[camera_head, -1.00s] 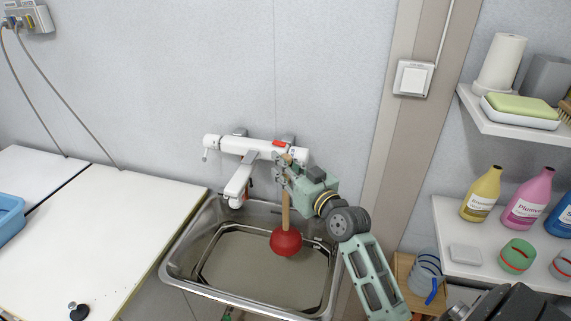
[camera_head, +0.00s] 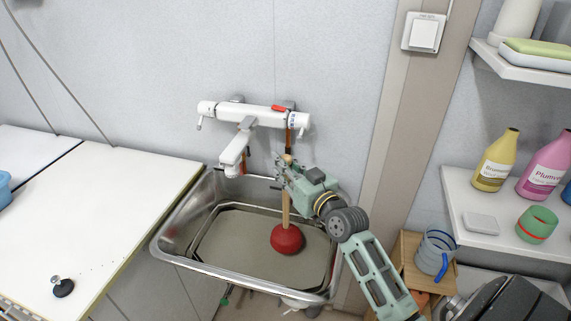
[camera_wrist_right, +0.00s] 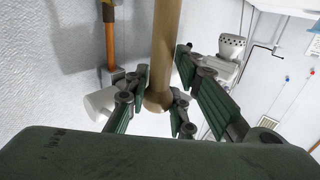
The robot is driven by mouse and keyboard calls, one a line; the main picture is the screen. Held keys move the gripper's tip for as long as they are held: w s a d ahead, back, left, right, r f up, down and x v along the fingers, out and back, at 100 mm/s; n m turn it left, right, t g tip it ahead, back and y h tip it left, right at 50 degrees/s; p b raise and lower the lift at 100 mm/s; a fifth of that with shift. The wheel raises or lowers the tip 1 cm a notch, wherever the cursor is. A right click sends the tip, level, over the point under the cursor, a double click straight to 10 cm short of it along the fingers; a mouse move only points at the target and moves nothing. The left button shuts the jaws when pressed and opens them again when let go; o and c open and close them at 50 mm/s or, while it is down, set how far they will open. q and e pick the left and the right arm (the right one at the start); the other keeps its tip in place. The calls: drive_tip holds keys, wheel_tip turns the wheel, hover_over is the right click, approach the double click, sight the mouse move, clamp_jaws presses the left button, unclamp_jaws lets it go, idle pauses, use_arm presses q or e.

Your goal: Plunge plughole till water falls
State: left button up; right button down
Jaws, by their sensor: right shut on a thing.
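A plunger with a red rubber cup (camera_head: 287,239) and a wooden handle (camera_head: 286,205) stands upright over the metal basin (camera_head: 168,243). My right gripper (camera_head: 284,172) is shut on the upper part of the handle. In the right wrist view the handle (camera_wrist_right: 164,60) passes between the fingers of the gripper (camera_wrist_right: 160,100). The red cup is low in the basin, over greyish water (camera_head: 255,244). Whether it touches the bottom I cannot tell. The plughole is not visible. My left gripper is not in view.
A white tap (camera_head: 240,145) hangs from the wall above the basin, close to my right gripper. A white counter (camera_head: 95,215) lies left, with a black stopper (camera_head: 63,287) on it. Shelves with bottles (camera_head: 495,160) stand right.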

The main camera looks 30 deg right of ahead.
sight(287, 195)
wheel_tip(287, 195, down, 9)
drive_tip(key=b, duration=0.6)
drive_tip(key=shift+f+b, duration=0.2)
drive_tip(key=shift+b, duration=0.2)
drive_tip(key=shift+a+p, duration=0.15)
drive_tip(key=shift+p, duration=0.25)
idle(0.7)
drive_tip(key=shift+f, duration=0.2)
idle(0.4)
